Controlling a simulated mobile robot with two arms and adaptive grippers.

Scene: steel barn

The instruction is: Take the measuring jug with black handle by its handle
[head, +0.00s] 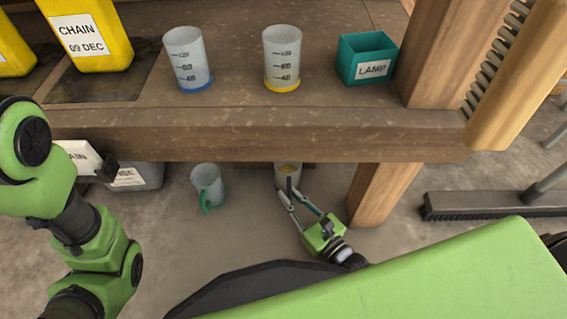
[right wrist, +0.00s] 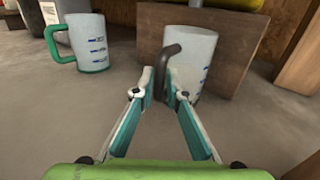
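The measuring jug with black handle (head: 288,168) stands on the floor under the shelf edge in the head view. In the right wrist view the jug (right wrist: 202,48) is upright, with its black handle (right wrist: 171,58) toward the left and toward me. My right gripper (head: 288,193) reaches it from the front. In the right wrist view the gripper (right wrist: 161,80) is open, its fingertips close to the handle, the handle nearest the right finger. I cannot tell whether they touch. My left arm shows at the left of the head view, but its gripper does not.
A jug with a green handle (head: 207,184) stands to the left on the floor. Above, the wooden shelf (head: 230,135) carries two measuring cups (head: 187,60), a teal LAMP bin (head: 365,59) and yellow bins (head: 88,33). A wooden post (head: 379,192) stands right of the gripper.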

